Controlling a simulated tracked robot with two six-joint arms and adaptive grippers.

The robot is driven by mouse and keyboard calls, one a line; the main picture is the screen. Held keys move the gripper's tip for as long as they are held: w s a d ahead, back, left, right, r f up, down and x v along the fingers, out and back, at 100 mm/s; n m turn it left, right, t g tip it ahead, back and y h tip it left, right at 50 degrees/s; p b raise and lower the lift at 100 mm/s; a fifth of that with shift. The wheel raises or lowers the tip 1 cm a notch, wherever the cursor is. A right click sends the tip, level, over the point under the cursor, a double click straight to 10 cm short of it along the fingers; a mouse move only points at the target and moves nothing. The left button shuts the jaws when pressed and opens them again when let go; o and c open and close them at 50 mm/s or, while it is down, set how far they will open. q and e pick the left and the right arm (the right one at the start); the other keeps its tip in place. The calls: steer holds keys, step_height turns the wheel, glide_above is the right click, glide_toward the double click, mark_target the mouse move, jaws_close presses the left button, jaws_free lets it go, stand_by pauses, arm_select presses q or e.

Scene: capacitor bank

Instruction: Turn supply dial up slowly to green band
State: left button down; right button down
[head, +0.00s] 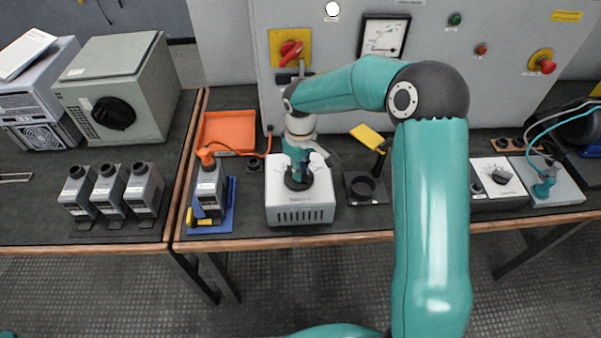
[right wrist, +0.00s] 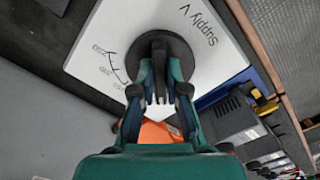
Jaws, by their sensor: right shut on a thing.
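The supply unit is a white box (head: 300,213) on the middle bench, with a round black dial (head: 297,186) on top. In the right wrist view the dial (right wrist: 161,37) sits beside the "Supply V" label, and a printed scale with marks shows on the white top (right wrist: 105,40). My right gripper (head: 299,170) comes down from above and is shut on the dial's raised grip. Its fingers (right wrist: 161,82) hide part of the dial and any pointer. The panel meter (head: 384,37) has a white face with a greenish arc; its needle is too small to read. My left gripper is out of view.
A black ring stand (head: 365,188) with a yellow tag is close on the right. The grey cabinet (head: 340,75) rises behind, with a red emergency button (head: 547,66).

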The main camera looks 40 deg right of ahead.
steer(key=shift+m+b, duration=0.75)
steer(key=shift+m, duration=0.75)
steer(key=c, duration=1.2)
jaws_free()
step_height(320, 180, up, 12)
